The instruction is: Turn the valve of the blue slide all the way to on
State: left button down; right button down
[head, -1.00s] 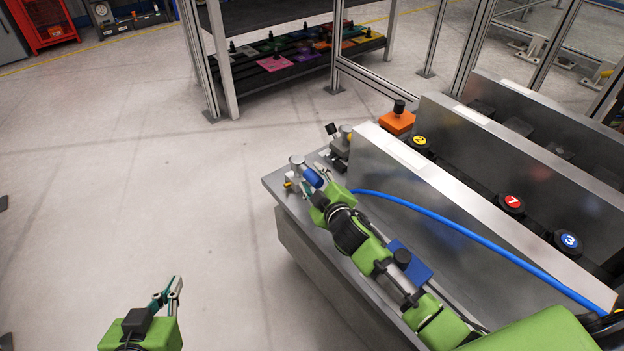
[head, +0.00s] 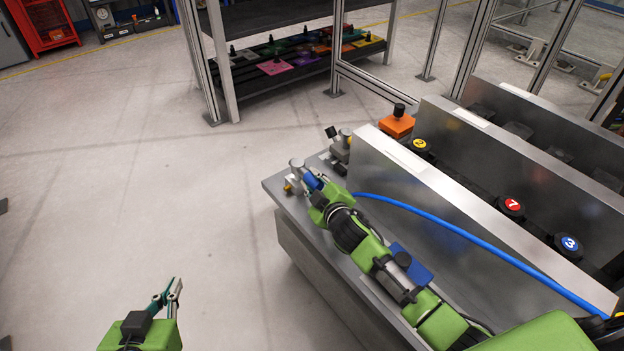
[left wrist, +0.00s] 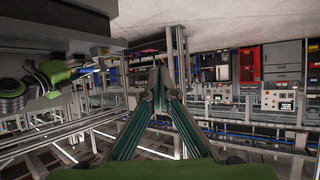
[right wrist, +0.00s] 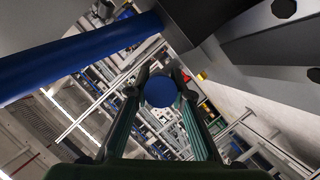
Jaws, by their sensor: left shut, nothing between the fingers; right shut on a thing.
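The valve (head: 297,170) is a small metal fitting with a blue handle (head: 313,181), at the left end of the metal bench. My right gripper (head: 322,180) is shut on the blue handle; in the right wrist view the handle's round blue end (right wrist: 160,90) sits between the fingers. The gripper and arm hide part of the handle. The blue slide (head: 418,265) is a flat blue plate partly hidden behind my right arm. My left gripper (head: 174,287) is shut and empty over the floor; its fingertips also show in the left wrist view (left wrist: 160,80).
A blue hose (head: 440,222) runs along the bench beside a tall metal plate (head: 470,220). A second fitting (head: 341,145) stands just behind the valve. An orange block (head: 397,122) and numbered black knobs lie further right. The floor at left is clear.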

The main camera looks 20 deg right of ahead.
jog(key=shift+w+d+r+n+y+p, duration=0.1)
jog(key=shift+w+d+n+y+p, duration=0.2)
jog(key=shift+n+y+p, duration=0.55)
pick_arm(q)
jog(key=s+a+f+g+y, duration=0.1)
jog(key=s+a+f+g, duration=0.2)
jog(key=s+f+g, duration=0.2)
jog(key=s+f, duration=0.2)
jog(key=s, duration=0.2)
jog(key=shift+s+a+f+g+y, duration=0.25)
jog(key=shift+s+a+g+y, duration=0.05)
jog(key=shift+s+g, duration=0.1)
jog(key=shift+w, duration=0.1)
pick_arm(e)
jog(key=c, duration=1.8)
grip_release()
jog(key=shift+d, duration=0.1)
jog(key=shift+o, duration=0.2)
jog(key=shift+s, duration=0.15)
jog(key=v, duration=1)
jog(key=shift+s, duration=0.2)
jog(key=shift+v, duration=0.75)
jog(key=shift+w+r, duration=0.1)
